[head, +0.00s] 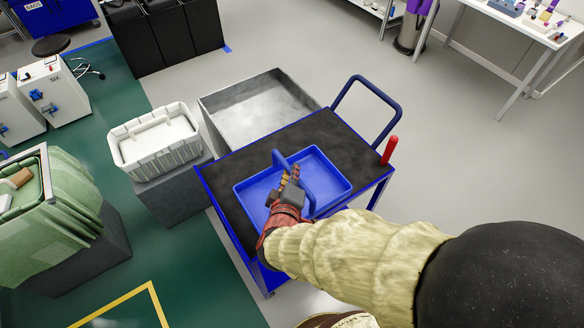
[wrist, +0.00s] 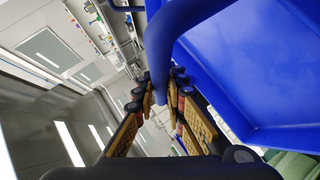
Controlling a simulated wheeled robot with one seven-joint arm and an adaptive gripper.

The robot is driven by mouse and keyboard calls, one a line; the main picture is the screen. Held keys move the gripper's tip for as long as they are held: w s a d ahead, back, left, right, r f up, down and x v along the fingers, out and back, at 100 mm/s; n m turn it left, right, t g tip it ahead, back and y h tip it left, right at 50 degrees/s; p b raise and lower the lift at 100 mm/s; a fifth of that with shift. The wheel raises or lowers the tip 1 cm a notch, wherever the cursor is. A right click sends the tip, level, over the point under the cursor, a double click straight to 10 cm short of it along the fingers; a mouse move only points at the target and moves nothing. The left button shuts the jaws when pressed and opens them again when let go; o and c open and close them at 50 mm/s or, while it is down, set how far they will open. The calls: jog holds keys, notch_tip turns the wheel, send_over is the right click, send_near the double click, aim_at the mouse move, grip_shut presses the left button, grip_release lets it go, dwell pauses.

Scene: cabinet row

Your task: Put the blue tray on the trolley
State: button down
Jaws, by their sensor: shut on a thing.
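The blue tray (head: 328,172) has low walls and an arched blue handle (head: 307,190). In the head view it lies over the black top of the blue trolley (head: 322,130), within the trolley's outline. I cannot tell whether its base touches the top. My gripper (head: 291,178) is shut on the handle, reaching in from the lower right. In the wrist view the padded fingers (wrist: 165,100) sit on both sides of the handle bar (wrist: 160,50), and the tray (wrist: 250,75) fills the upper right. My gripper and arm hide part of the tray's near side.
The trolley has a blue push handle (head: 370,88) and a red upright grip (head: 390,150). An open grey bin (head: 215,108) stands behind it. A white crate (head: 155,150) on a grey block and a green-draped container (head: 70,225) stand left. Floor at right is clear.

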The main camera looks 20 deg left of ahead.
aim_at(288, 161)
jog(key=b+x, duration=0.1)
jog(key=x, duration=0.2)
jog(key=a+b+x, duration=0.1)
jog(key=b+x, duration=0.1)
jog(key=x, duration=0.1)
jog(key=a+b+x, duration=0.1)
jog(key=b+x, duration=0.1)
jog(key=x, duration=0.1)
jog(key=shift+a+f, duration=0.15)
jog(key=shift+f, duration=0.25)
jog(key=w+f+b, duration=0.1)
jog(key=w+f, duration=0.1)
jog(key=w+a+f+b, duration=0.1)
jog(key=w+f, duration=0.1)
jog(key=shift+a+f+b, duration=0.1)
jog(key=shift+f+b, duration=0.25)
jog(key=shift+b, duration=0.05)
jog(key=shift+w+f, duration=0.15)
jog(key=shift+f, duration=0.15)
notch_tip(288, 161, down, 3)
jog(key=b, duration=0.3)
jog(key=shift+w+a+f, duration=0.1)
jog(key=shift+w+f, duration=0.05)
